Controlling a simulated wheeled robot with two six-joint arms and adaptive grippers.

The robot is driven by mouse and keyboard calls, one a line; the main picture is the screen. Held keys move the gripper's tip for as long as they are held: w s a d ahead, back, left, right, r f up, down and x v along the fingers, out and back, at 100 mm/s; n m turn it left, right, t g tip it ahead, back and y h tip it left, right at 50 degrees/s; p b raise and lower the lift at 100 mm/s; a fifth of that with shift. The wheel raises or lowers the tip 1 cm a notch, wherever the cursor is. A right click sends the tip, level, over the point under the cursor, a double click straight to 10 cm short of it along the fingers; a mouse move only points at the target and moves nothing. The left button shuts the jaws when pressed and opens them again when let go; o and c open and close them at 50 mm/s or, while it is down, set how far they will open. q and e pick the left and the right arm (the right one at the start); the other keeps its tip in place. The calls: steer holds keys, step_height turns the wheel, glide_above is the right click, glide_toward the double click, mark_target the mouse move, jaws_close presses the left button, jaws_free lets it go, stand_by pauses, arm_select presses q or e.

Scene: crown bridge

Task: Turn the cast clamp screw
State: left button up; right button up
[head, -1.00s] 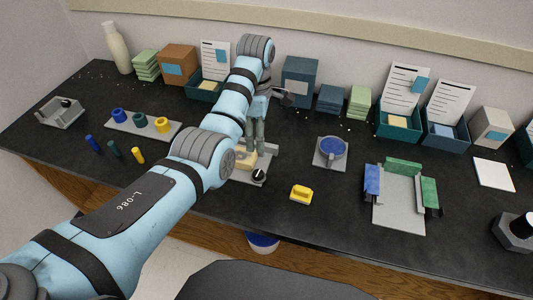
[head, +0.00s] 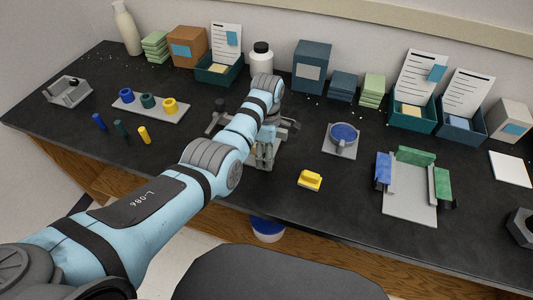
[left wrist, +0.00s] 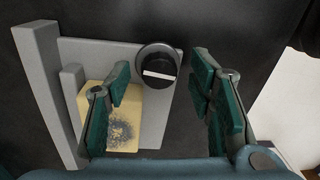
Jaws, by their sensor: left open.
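In the left wrist view the clamp screw shows as a round black knob (left wrist: 158,66) with a white bar across its top. It stands on the grey clamp fixture (left wrist: 47,85), beside a yellow speckled cast block (left wrist: 122,130). My left gripper (left wrist: 161,80) is open and empty. Its green-padded fingers lie on either side of the knob in the picture, the left one partly over the cast block; I cannot tell their height over it. In the head view my left gripper (head: 264,156) points down over the fixture and largely hides it. My right gripper is not in view.
A yellow block (head: 310,180) and a round blue dish on a grey plate (head: 341,140) are to the right. A grey plate with blue and green blocks (head: 410,200) stands farther right. Boxes and a white bottle (head: 261,60) line the wall. Bare table lies in front.

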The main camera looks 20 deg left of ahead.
arm_select(q)
steer(key=shift+w, duration=0.1)
jaws_close()
steer(key=shift+r+m+p, duration=0.1)
steer(key=shift+m+p, duration=0.6)
steer(key=shift+m, duration=0.3)
steer(key=m+p, duration=0.1)
steer(key=m, duration=0.1)
steer(key=shift+m, duration=0.3)
steer(key=m+p, duration=0.1)
steer(key=m, duration=0.3)
steer(key=shift+m+y+p, duration=0.3)
steer(key=shift+m+t+p, duration=0.3)
steer(key=shift+m+p, duration=0.2)
steer(key=shift+m, duration=1.5)
